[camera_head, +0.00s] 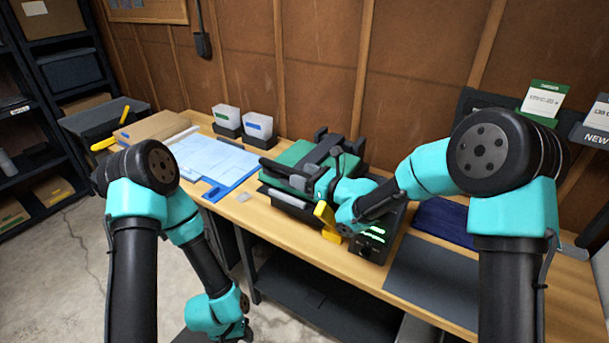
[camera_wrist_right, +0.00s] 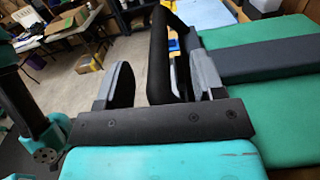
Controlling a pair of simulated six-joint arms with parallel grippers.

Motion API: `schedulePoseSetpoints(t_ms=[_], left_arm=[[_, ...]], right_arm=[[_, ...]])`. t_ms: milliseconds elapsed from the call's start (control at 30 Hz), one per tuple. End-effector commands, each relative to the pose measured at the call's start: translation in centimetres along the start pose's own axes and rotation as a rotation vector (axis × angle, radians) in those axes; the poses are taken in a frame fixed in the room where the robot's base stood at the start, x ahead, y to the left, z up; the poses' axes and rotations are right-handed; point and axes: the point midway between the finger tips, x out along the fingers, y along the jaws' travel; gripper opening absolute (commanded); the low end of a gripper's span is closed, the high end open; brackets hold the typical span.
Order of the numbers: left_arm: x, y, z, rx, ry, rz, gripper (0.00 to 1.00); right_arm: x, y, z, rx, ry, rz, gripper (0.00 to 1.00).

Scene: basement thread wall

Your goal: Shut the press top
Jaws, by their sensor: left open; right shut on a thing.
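The press has a green top (camera_head: 301,153) crossed by a dark grey bar, over a dark base (camera_head: 285,199). A control box (camera_head: 371,240) with lit green marks is at its right. The top lies low over the base; I cannot tell whether they touch. In the right wrist view the green top (camera_wrist_right: 270,132) fills the right side. My right gripper (camera_wrist_right: 165,85) is shut on the black press handle (camera_wrist_right: 159,45), with a grey finger on each side. In the head view my right wrist hides part of the press front. My left arm hangs low at the left; its gripper is out of view.
A blue-edged board with pale sheets (camera_head: 212,160) lies left of the press. Two white bins (camera_head: 258,126) stand behind it. A dark mat (camera_head: 432,281) and dark blue cloth (camera_head: 443,220) lie to the right. A yellow piece (camera_head: 327,214) sits at the press front.

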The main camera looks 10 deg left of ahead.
Motion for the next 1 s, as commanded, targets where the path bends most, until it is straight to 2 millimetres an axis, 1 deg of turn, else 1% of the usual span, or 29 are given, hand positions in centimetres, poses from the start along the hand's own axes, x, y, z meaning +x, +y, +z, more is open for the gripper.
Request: schedulePoseSetpoints(t_ms=[33,167,267,367,433,800,1000], left_arm=[[0.0,0.0,0.0,0.000,0.000,0.000,0.42],[0.0,0.0,0.0,0.000,0.000,0.000,0.42],[0.0,0.0,0.0,0.000,0.000,0.000,0.42],[0.0,0.0,0.0,0.000,0.000,0.000,0.42],[0.0,0.0,0.0,0.000,0.000,0.000,0.42],[0.0,0.0,0.0,0.000,0.000,0.000,0.42],[0.0,0.0,0.0,0.000,0.000,0.000,0.42]], right_arm=[[-0.1,0.6,-1.2,0.017,0.023,0.008,0.48],[-0.9,0.5,-1.2,0.018,0.023,0.007,0.48],[-2.1,0.4,-1.1,0.017,0.021,0.005,0.48],[-3.8,0.3,-1.0,0.017,0.019,0.003,0.51],[-5.2,0.2,-1.0,0.016,0.019,0.001,0.48],[-12.4,0.0,-0.3,0.006,0.005,-0.002,0.48],[-15.7,0.0,-0.2,0.003,0.003,-0.002,0.48]])
